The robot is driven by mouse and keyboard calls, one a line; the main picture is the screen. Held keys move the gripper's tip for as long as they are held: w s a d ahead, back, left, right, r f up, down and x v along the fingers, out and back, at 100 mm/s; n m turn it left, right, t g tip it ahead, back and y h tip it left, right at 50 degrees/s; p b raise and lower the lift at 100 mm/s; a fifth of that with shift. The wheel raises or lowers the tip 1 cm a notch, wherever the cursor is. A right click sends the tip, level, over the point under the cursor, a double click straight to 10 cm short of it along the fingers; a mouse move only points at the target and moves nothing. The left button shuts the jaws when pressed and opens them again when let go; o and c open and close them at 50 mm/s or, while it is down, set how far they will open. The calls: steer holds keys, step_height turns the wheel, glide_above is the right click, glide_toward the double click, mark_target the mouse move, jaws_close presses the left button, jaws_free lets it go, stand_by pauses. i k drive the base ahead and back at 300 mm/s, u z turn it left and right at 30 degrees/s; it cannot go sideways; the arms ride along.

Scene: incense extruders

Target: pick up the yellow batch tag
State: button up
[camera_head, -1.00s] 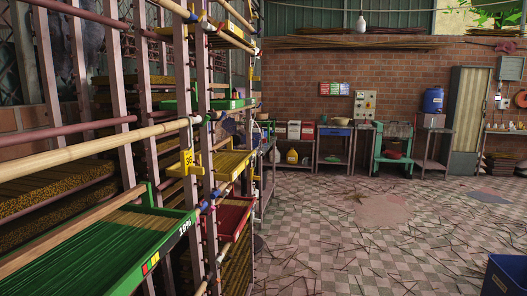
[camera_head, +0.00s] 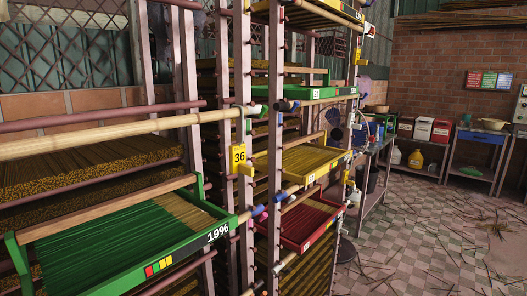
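A yellow batch tag (camera_head: 238,157) marked "36" hangs at the front of the drying rack, by an upright post near the end of a bamboo pole. A small yellow block sits beside the tag's lower edge. My gripper is not in view, so where it is relative to the tag cannot be told.
A green tray (camera_head: 120,250) marked "19%" juts out below and left of the tag. A yellow tray (camera_head: 312,163), a red tray (camera_head: 307,223) and an upper green tray (camera_head: 306,96) sit to the right. Bamboo poles (camera_head: 110,135) cross the rack. The tiled floor (camera_head: 400,245) has scattered sticks.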

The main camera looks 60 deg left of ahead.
mark_target(237, 153)
steer(key=u, duration=0.6)
steer(key=i, duration=0.8)
steer(key=u, duration=0.85)
